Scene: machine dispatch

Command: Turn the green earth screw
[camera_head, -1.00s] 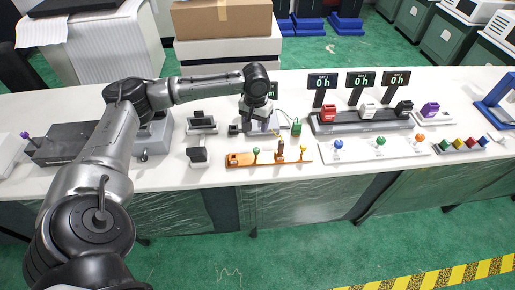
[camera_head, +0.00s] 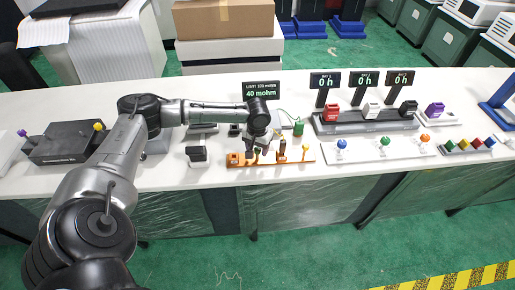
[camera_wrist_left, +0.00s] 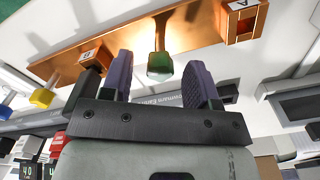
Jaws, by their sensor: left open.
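The green earth screw (camera_wrist_left: 160,62) stands on the copper-coloured bar (camera_wrist_left: 195,30). In the left wrist view it shows between the two purple-padded fingers of my left gripper (camera_wrist_left: 160,82). The gripper is open, with a gap on both sides of the screw. In the head view, my left gripper (camera_head: 260,149) is low over the bar (camera_head: 238,161) and partly hides the screw. A yellow screw (camera_head: 305,150) stands toward the bar's right end; it also shows in the left wrist view (camera_wrist_left: 42,97). My right gripper is not in view.
A display (camera_head: 262,90) behind the arm reads 40 mohm. A small green block (camera_head: 298,129) stands behind the bar. A white rail with coloured knobs (camera_head: 365,152) lies to the right. A black-and-white block (camera_head: 197,155) stands left of the bar.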

